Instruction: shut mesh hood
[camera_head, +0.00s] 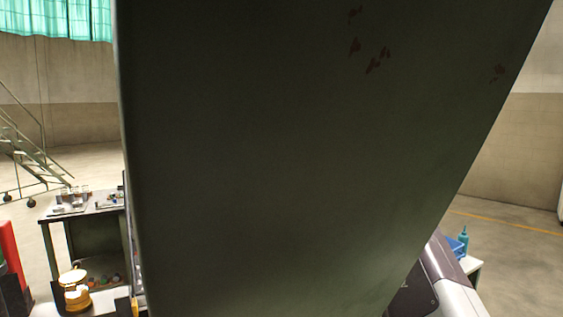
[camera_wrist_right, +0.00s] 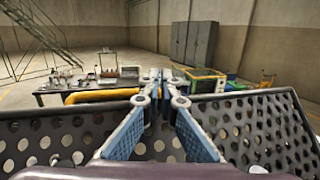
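The mesh hood (camera_wrist_right: 255,125) shows in the right wrist view as dark perforated metal with round holes, spreading to both sides across the lower half. My right gripper (camera_wrist_right: 161,76) points away over it, its blue links converging and its fingertips close together, with nothing seen between them. I cannot tell whether it touches the mesh. In the head view a large dark green panel (camera_head: 290,160) with reddish worn spots fills most of the picture and hides what is behind it. I cannot tell if it belongs to the hood. My left gripper is not in view.
A workbench (camera_head: 85,212) with small items stands at left in the head view, near a metal staircase (camera_head: 30,150). A teal bottle (camera_head: 463,238) stands at lower right.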

